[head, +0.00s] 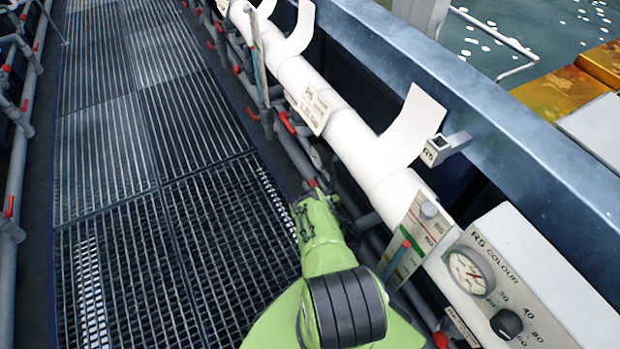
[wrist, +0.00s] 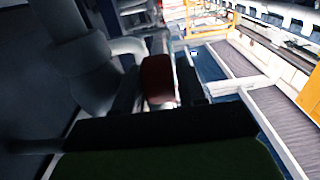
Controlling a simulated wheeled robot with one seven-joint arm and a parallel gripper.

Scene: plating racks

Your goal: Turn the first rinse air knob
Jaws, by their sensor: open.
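A red knob (wrist: 158,80) sits between the dark fingers of my gripper (wrist: 157,90) in the wrist view. The fingers are apart, one on each side of it; I cannot tell whether they touch it. In the head view my green arm reaches down to the pipes beside the walkway, with my gripper (head: 318,196) at its far end. A small bit of red (head: 313,183) shows there, probably the same knob, mostly hidden. Its name cannot be read, so I cannot tell whether it is the first rinse air knob.
More red handles (head: 288,122) line the grey pipes under a thick white pipe (head: 350,135) with labels. A panel marked R5 COLOUR (head: 530,275) with a gauge and black dial stands at the lower right. The grated walkway (head: 150,150) on the left is clear.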

